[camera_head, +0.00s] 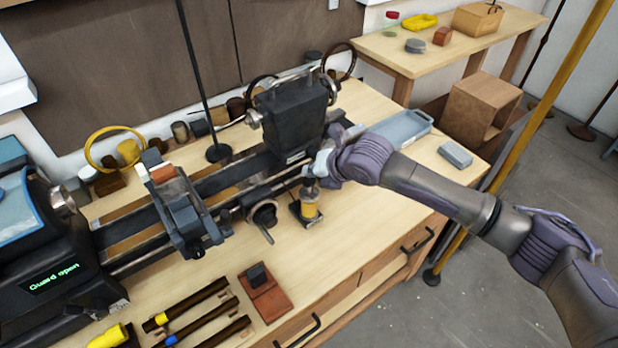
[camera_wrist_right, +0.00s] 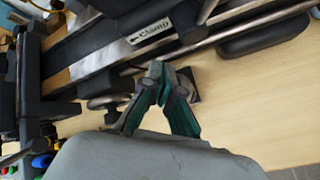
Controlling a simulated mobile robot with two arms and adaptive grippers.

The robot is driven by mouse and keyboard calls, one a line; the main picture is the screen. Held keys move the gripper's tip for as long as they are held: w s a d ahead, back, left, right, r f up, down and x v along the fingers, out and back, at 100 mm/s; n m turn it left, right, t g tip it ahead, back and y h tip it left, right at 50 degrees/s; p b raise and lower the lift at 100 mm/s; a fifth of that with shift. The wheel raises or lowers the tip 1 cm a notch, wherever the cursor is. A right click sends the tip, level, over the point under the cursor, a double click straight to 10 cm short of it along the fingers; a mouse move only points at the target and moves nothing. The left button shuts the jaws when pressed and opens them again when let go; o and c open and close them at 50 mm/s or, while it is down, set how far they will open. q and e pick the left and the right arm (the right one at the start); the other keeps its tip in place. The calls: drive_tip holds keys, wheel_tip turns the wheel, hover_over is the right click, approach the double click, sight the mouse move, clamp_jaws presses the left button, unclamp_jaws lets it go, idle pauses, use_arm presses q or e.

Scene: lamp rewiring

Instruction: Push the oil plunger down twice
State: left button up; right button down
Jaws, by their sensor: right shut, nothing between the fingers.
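The oil plunger unit (camera_head: 309,206) is a small yellow cylinder with a dark top on a black square base, upright on the bench in front of the lathe. My right gripper (camera_head: 314,172) is shut and empty, close over the top of the plunger in the head view. I cannot tell whether it touches the plunger. In the right wrist view the closed fingers (camera_wrist_right: 160,72) hide most of the unit; part of its dark base (camera_wrist_right: 190,86) shows behind them. My left gripper is not in view.
The lathe's dark tailstock block (camera_head: 291,112) and rails stand just behind the plunger, with a handwheel (camera_head: 264,214) to its left. Tools (camera_head: 205,318) and a reddish-brown block (camera_head: 267,300) lie at the front. A grey-blue tray (camera_head: 402,128) is at the right; bare bench lies around the plunger.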

sight(311, 180)
drive_tip(key=shift+f+b, duration=0.5)
drive_tip(key=shift+f, duration=0.85)
idle(1.0)
idle(0.3)
drive_tip(key=shift+r+p, duration=1.7)
drive_tip(key=shift+r, duration=0.05)
drive_tip(key=shift+r, duration=0.1)
wheel_tip(311, 180, up, 5)
drive_tip(key=p, duration=0.4)
drive_tip(key=shift+p, duration=0.3)
